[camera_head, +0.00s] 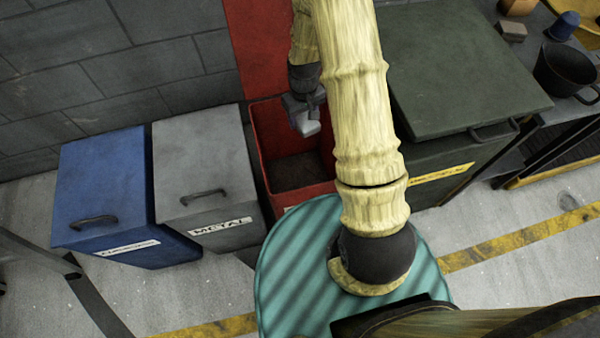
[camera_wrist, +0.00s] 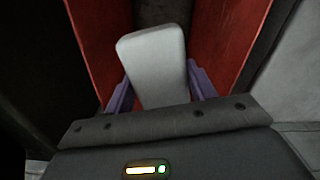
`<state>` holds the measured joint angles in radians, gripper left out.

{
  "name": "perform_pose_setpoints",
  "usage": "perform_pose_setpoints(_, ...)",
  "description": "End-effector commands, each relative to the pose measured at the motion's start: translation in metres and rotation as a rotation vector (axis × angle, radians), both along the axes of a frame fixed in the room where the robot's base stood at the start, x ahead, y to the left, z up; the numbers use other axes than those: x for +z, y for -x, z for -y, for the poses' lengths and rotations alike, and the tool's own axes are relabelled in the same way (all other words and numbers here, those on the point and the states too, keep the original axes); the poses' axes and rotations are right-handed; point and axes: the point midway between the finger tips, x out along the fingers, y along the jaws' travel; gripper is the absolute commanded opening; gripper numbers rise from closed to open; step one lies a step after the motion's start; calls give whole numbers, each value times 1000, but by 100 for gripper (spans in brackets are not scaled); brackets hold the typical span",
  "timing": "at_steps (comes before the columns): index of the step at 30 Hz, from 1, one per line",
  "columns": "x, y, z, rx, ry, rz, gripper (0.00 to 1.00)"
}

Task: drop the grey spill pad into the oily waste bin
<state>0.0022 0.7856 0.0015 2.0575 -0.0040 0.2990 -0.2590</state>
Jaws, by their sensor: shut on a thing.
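My gripper (camera_head: 304,108) is shut on a light grey block-like pad (camera_head: 309,127), over the mouth of an open red bin (camera_head: 262,140). In the wrist view the pad (camera_wrist: 153,65) sits between the purple fingers of my gripper (camera_wrist: 158,90), with its free end pointing away from me. Red bin walls (camera_wrist: 95,45) rise on both sides of it there. The bin's red lid (camera_head: 252,50) stands up at the back. Its front label is mostly hidden by my arm and the teal round top. The bin floor looks dark and empty where it shows.
A shut grey bin marked METAL (camera_head: 205,165) and a shut blue bin (camera_head: 103,190) stand to the left. A shut dark green bin (camera_head: 460,65) stands close on the right. A teal round top (camera_head: 290,265) is in front. A bench with a dark pot (camera_head: 563,70) is far right.

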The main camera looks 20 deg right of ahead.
Motion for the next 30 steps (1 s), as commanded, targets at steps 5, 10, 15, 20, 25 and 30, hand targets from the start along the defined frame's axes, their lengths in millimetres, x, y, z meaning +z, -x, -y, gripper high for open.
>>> perform_pose_setpoints(5,-19,0,0,0,0,0,34)
perform_pose_setpoints(10,-39,0,0,0,0,0,34)
perform_pose_setpoints(15,-54,0,0,-1,0,1,34)
perform_pose_setpoints(20,-59,0,0,-1,0,1,34)
perform_pose_setpoints(25,-58,0,0,-1,0,1,34)
perform_pose_setpoints(30,-58,0,0,-1,0,1,69)
